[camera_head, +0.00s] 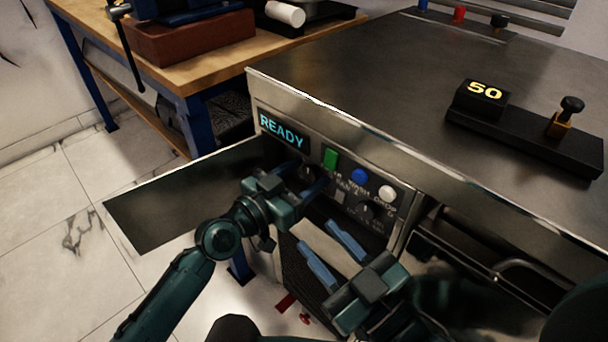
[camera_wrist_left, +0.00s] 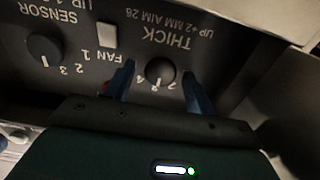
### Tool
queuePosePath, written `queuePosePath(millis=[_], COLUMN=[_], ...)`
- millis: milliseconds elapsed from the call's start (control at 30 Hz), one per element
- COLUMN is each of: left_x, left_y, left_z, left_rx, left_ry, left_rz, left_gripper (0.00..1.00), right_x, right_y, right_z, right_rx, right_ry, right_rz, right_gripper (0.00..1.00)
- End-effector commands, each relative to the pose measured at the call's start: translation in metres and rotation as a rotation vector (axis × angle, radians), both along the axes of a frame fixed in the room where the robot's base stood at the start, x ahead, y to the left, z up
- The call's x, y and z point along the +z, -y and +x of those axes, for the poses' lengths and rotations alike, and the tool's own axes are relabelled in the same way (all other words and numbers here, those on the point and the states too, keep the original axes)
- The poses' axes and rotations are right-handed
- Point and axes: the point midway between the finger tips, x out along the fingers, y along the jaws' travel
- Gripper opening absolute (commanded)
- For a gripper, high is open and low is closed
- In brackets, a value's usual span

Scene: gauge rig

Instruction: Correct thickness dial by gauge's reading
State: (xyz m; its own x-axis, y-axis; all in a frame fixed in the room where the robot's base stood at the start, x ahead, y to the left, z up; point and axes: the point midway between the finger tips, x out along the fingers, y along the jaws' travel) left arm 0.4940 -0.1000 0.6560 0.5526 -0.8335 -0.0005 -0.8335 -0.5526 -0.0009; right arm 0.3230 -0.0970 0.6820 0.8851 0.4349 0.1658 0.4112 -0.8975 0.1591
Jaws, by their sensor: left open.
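In the head view the left gripper (camera_head: 301,180) is at the control panel and partly hides the dial. The gauge (camera_head: 485,91) on the metal top reads 50.
The panel has a READY display (camera_head: 283,132), a green button (camera_head: 331,158), a blue button (camera_head: 359,176) and a white button (camera_head: 387,193). A sensor knob (camera_wrist_left: 45,49) and a fan switch (camera_wrist_left: 107,35) are beside the dial. An opened metal flap (camera_head: 185,197) stands out at left.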

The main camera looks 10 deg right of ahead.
Motion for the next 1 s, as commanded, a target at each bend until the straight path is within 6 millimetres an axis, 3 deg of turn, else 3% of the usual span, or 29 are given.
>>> queuePosePath(millis=[300,800,1000], left_x=[0.0002,0.0000,0.0000], left_y=[0.0017,0.0014,0.0013], left_z=[0.0010,0.0009,0.0009], left_rx=[0.000,0.000,0.000], left_ry=[0.000,-0.001,-0.009], left_rz=[0.000,-0.001,-0.006], left_gripper=[0.54,0.13,0.12], right_x=[0.0010,0.0013,0.0013], right_y=[-0.0005,-0.0010,-0.0011], right_z=[-0.0001,-0.0003,-0.0002], right_rx=[0.001,0.004,0.004], right_ry=[0.001,0.002,0.003], right_rz=[0.001,0.001,0.002], right_gripper=[0.36,0.36,0.36])
